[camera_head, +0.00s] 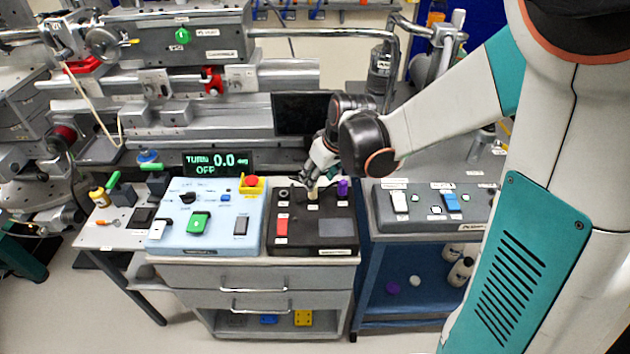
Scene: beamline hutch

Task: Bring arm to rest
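My arm reaches in from the right side of the head view, bent, with its wrist over the work surface. My gripper (315,182) points down at the back of the black control panel (338,249), close above a small pale knob (312,196). I cannot tell whether it touches the knob. The fingers are small and dark here, so whether they are open or shut does not show clearly. A purple knob (343,188) stands just right of the gripper.
A light blue panel (170,237) with a green switch and a red button sits left of the black one. A grey panel (432,224) is on the right. Behind stand a display reading "TURN 0.0 deg OFF" (217,163), a dark monitor (300,113) and beamline equipment (195,45).

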